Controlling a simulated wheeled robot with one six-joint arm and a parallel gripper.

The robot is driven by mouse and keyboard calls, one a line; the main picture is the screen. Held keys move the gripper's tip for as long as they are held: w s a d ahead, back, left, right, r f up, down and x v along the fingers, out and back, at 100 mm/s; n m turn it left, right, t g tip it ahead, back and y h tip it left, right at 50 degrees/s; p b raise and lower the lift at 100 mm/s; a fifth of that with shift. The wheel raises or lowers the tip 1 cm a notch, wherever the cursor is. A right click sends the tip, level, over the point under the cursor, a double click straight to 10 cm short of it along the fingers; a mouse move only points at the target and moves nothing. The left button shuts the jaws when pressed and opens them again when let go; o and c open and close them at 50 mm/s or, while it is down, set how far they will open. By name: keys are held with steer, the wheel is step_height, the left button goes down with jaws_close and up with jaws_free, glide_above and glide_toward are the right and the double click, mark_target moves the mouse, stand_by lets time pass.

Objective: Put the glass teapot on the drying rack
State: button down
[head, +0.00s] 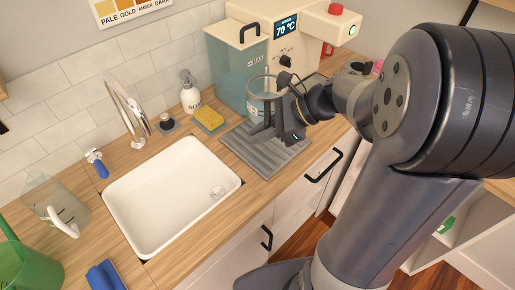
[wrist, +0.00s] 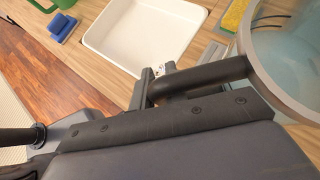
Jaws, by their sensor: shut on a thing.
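The glass teapot (head: 262,88) is a clear vessel with a grey rim, seen in the head view in front of the coffee machine. In the wrist view its rim and wall (wrist: 288,45) fill the upper right, and its dark handle (wrist: 205,80) reaches left between my fingers. My gripper (head: 281,128) is shut on that handle; its fingers also show in the wrist view (wrist: 157,85). The teapot looks upright, over the back of the drying rack (head: 250,153), a grey ribbed mat. My fingers hide its lower part, so I cannot tell whether it touches the rack.
A white sink (head: 165,195) lies left of the rack. A yellow sponge (head: 209,120) and soap bottle (head: 189,92) stand behind. The machine with a blue tank (head: 235,70) is close behind the teapot. A clear jug (head: 52,203) and green can (head: 25,265) are far left.

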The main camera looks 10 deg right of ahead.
step_height(320, 180, down, 9)
steer(key=shift+f+b, duration=0.15)
steer(key=shift+b, duration=0.15)
steer(key=shift+f, duration=0.15)
steer(key=c, duration=1.4)
jaws_free()
steer(key=shift+d+r, duration=0.25)
steer(key=shift+r, duration=0.1)
steer(key=v, duration=1.1)
steer(key=shift+r, duration=0.15)
steer(key=shift+s+d, duration=0.1)
steer(key=shift+d, duration=0.05)
